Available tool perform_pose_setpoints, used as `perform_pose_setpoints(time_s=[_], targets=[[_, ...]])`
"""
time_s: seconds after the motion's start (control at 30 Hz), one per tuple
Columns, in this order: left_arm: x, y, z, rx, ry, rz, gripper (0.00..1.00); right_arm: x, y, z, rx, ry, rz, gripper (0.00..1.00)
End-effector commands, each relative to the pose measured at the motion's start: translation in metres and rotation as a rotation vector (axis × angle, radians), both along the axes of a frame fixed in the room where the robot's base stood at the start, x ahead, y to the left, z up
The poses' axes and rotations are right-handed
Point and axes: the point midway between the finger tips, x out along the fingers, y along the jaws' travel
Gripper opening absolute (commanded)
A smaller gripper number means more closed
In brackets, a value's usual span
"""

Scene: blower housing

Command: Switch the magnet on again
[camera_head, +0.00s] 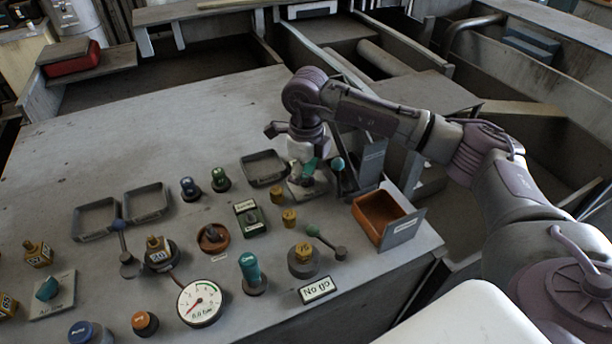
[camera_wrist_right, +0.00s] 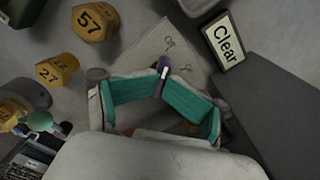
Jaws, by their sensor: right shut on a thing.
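My right gripper (camera_head: 307,172) is at the small pale switch plate (camera_head: 294,191) near the back right of the bench. In the right wrist view the gripper (camera_wrist_right: 163,90) has its green pads closed around a dark purple switch knob (camera_wrist_right: 162,70) with a white mark on its tip. The knob stands over the pale plate (camera_wrist_right: 140,50), which carries small markings too small to read. Most of the knob is hidden between the fingers. I cannot tell which marking the knob points to. My left gripper is not in view.
A "Clear" sign (camera_wrist_right: 227,40) stands beside the plate. Yellow numbered pieces (camera_wrist_right: 95,22) lie near it. An orange-brown bin (camera_head: 378,213) sits to the right, a dark tray (camera_head: 264,168) to the left. A lever (camera_head: 322,240), gauge (camera_head: 200,303) and "No go" sign (camera_head: 317,289) are in front.

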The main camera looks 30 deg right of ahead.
Motion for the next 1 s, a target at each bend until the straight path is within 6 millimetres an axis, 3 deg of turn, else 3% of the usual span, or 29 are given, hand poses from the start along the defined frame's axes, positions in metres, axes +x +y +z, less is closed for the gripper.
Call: perform_pose_setpoints(time_s=[0.03, 0.07, 0.2, 0.23, 0.5, 0.8, 1.0], targets=[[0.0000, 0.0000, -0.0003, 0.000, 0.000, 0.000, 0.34, -0.0018, 0.0003, -0.0031, -0.001, 0.008, 0.002, 0.33], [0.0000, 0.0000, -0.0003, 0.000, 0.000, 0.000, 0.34, -0.0018, 0.0003, -0.0031, -0.001, 0.008, 0.002, 0.48], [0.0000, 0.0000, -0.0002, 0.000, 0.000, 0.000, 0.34, -0.0018, 0.0004, -0.0028, -0.001, 0.008, 0.001, 0.25], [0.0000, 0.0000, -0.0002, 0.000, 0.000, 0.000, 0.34, -0.0018, 0.0004, -0.0028, -0.001, 0.008, 0.001, 0.23], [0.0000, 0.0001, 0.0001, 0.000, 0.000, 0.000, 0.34, -0.0021, 0.0007, -0.0031, -0.001, 0.009, -0.018, 0.22], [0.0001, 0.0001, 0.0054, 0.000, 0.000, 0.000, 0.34, -0.0025, 0.0008, -0.0032, -0.003, 0.010, -0.378, 0.23], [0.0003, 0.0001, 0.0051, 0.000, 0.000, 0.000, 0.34, -0.0026, 0.0008, -0.0041, -0.003, 0.009, -0.421, 0.23]])
